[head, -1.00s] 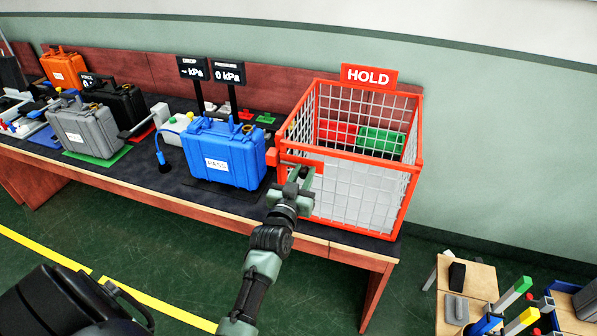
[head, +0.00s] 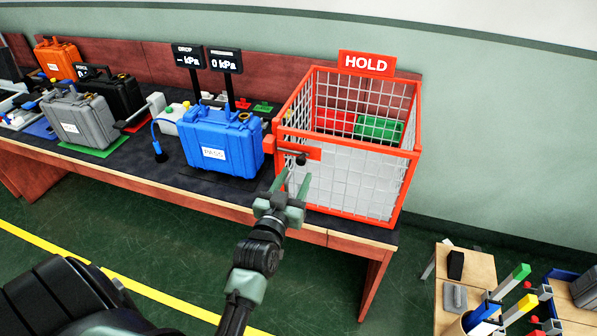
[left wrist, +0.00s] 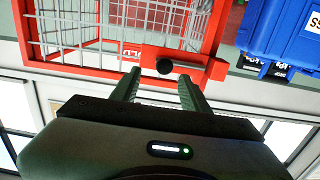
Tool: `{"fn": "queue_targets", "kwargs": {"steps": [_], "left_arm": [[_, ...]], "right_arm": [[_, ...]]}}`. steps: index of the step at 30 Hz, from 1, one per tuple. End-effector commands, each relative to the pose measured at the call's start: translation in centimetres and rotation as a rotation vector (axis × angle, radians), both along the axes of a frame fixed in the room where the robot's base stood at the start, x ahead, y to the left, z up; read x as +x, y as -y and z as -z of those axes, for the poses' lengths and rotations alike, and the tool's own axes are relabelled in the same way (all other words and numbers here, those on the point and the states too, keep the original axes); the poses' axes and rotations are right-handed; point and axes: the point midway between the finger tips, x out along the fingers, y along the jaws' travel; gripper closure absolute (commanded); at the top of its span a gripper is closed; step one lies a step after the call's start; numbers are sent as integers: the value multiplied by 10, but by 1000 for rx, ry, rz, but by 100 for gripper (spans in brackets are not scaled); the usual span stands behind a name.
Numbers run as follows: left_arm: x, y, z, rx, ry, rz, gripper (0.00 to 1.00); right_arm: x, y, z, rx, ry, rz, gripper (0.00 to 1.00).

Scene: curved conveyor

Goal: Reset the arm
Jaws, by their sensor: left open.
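My left gripper (head: 290,190) is in front of the red and white wire HOLD cage (head: 350,185), near its front left corner. Its two fingers are apart with nothing between them. In the left wrist view the fingers (left wrist: 158,88) point toward a red latch bar (left wrist: 190,62) with a black knob (left wrist: 164,66). The knob is just beyond the fingertips and looks apart from them. The bar also shows on the cage in the head view (head: 300,148). My right gripper is not in view.
A blue case (head: 225,140) labelled PASS stands left of the cage on the dark bench. Grey (head: 75,120), black and orange cases stand farther left. Red and green trays (head: 378,129) show inside the cage. A small wooden table (head: 465,285) with tools is at lower right.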

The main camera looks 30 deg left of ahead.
Motion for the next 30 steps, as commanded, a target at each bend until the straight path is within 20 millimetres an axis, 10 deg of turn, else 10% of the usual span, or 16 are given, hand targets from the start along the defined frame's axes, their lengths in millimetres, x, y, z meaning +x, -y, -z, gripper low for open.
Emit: {"fn": "queue_targets", "kwargs": {"steps": [20,23,30], "left_arm": [[-3,5,11,-5,-21,10,54],[-1,17,49,-18,-92,38,54],[-30,68,213,-63,-408,151,54]], "right_arm": [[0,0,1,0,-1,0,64],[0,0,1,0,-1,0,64],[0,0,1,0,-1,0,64]]}}
